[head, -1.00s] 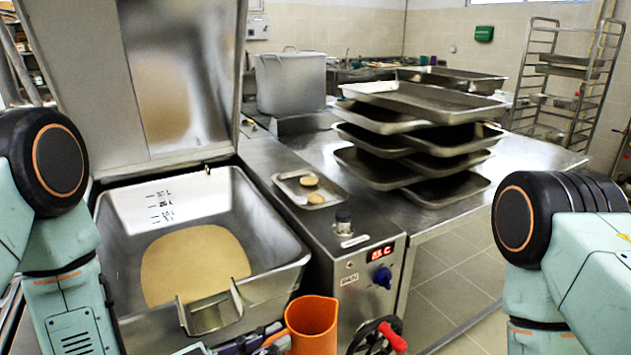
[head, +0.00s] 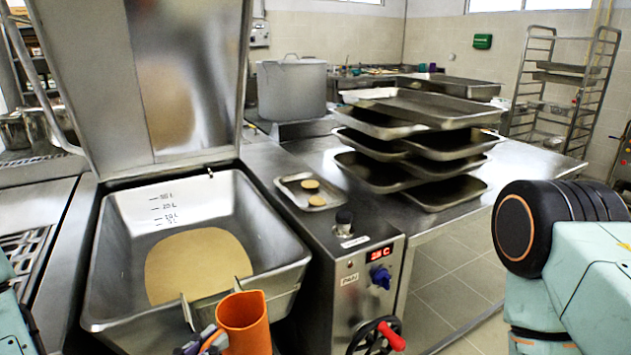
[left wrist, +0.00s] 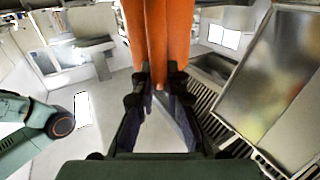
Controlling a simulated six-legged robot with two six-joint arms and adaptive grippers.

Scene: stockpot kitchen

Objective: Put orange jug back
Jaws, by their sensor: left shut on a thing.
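The orange jug (head: 245,322) is at the bottom of the head view, in front of the tilting pan's front edge. My left gripper (head: 203,342) is shut on the jug's handle side. In the left wrist view the orange jug (left wrist: 158,40) fills the top middle, and the two dark fingers of my left gripper (left wrist: 160,85) close on it. The jug's lower part is cut off by the head frame. My right arm shows at the right edge of the head view, but its gripper is out of view.
The tilting pan (head: 105,270) with tan liquid (head: 197,265) stands open behind the jug. Right of it is a control box (head: 365,285) with a red-handled wheel (head: 390,336). A small tray (head: 283,185) with round pieces and stacked trays (head: 420,108) stand further back.

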